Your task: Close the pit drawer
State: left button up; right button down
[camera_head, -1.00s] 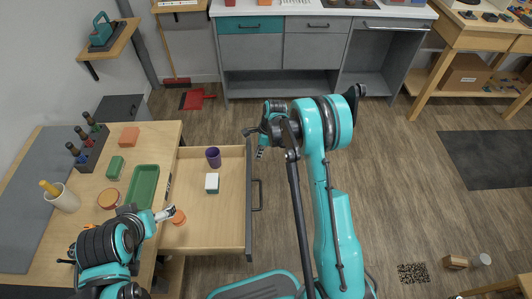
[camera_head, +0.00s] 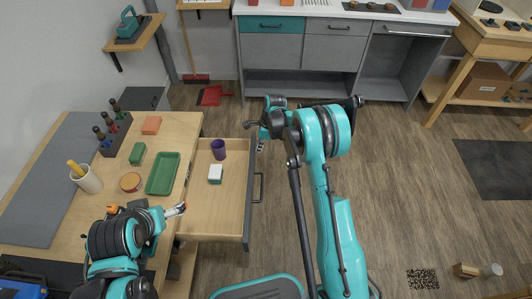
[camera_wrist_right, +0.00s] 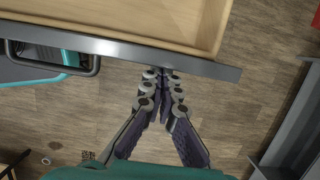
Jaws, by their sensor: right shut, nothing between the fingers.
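The pit drawer (camera_head: 218,228) is partly open, sticking out of the wooden workbench's right side. Its grey front has a dark handle (camera_head: 260,187). The drawer also shows at the top of the right wrist view (camera_wrist_right: 140,25). Inside are a purple cup (camera_head: 218,149) and a white and teal block (camera_head: 215,174). My right gripper (camera_head: 261,145) is shut and empty at the far end of the drawer front. In the wrist view its fingertips (camera_wrist_right: 163,76) are against or just outside the front, right of the handle. My left gripper (camera_head: 181,209) is over the bench edge; its jaws are unclear.
A red dustpan (camera_head: 211,95) lies on the floor beyond the drawer.

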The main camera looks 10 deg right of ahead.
jog(key=a, duration=0.2)
jog(key=w+a, duration=0.1)
jog(key=a, duration=0.2)
jog(key=shift+w+a, duration=0.1)
jog(key=shift+w, duration=0.05)
pick_arm(q)
jog(key=shift+s+a, duration=0.3)
pick_arm(e)
jog(key=w+a, duration=0.1)
jog(key=a, duration=0.3)
jog(key=w+a, duration=0.2)
jog(key=a, duration=0.3)
jog(key=w+a, duration=0.1)
jog(key=a, duration=0.4)
jog(key=shift+w+a, duration=0.2)
